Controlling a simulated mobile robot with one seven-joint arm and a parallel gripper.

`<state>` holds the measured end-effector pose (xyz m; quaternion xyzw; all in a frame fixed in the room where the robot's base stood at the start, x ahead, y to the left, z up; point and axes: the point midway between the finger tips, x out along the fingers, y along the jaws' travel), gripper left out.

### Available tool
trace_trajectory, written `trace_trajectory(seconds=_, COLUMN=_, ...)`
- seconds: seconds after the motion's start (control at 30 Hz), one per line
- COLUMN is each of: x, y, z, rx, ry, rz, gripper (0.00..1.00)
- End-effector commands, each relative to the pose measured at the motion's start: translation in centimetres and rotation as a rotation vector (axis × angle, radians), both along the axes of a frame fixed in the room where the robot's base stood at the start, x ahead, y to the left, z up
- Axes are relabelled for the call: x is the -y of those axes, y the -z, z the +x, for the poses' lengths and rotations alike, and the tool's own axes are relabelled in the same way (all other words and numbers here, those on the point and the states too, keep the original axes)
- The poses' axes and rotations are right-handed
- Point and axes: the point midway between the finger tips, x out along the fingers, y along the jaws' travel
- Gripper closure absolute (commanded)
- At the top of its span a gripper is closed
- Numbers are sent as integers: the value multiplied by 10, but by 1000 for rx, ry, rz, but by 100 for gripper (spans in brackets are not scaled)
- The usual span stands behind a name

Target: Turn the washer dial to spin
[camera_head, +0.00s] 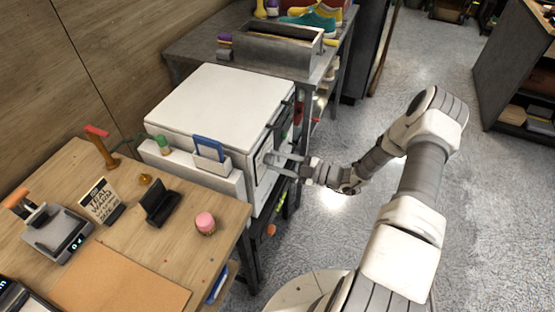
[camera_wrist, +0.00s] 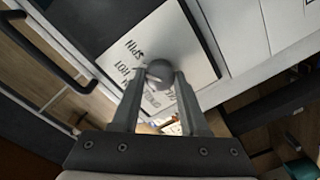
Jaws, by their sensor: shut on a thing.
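The washer (camera_head: 222,105) is a white box standing between the wooden bench and the dark metal table. My gripper (camera_head: 284,164) reaches its front face from the right. In the wrist view the grey round dial (camera_wrist: 160,70) sits between the two fingers of my gripper (camera_wrist: 158,82), which are shut on it. Behind the dial is a pale label plate (camera_wrist: 178,38) with black lettering. "SPIN" and "HOT" can be read on it; another word is partly hidden by the fingers. Which word the dial points at cannot be told. In the head view the dial is hidden.
The wooden bench (camera_head: 165,250) at lower left holds a scale (camera_head: 58,235), a sign (camera_head: 101,203), a black stand (camera_head: 160,205) and a pink-topped jar (camera_head: 205,223). The dark table (camera_head: 190,48) behind carries a tray and colourful shoes. The floor (camera_head: 345,235) to the right is clear.

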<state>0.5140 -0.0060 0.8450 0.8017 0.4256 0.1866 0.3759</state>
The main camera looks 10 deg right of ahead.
Motion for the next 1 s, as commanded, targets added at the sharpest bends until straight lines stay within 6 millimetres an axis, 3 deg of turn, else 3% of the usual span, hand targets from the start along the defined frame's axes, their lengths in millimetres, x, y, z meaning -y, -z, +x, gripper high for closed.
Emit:
trace_trajectory(seconds=0.43, x=0, y=1, z=-1, rx=-243, ry=-1, rz=173, gripper=100)
trace_trajectory(seconds=1.0, x=0, y=1, z=-1, rx=-307, ry=-1, rz=221, gripper=100)
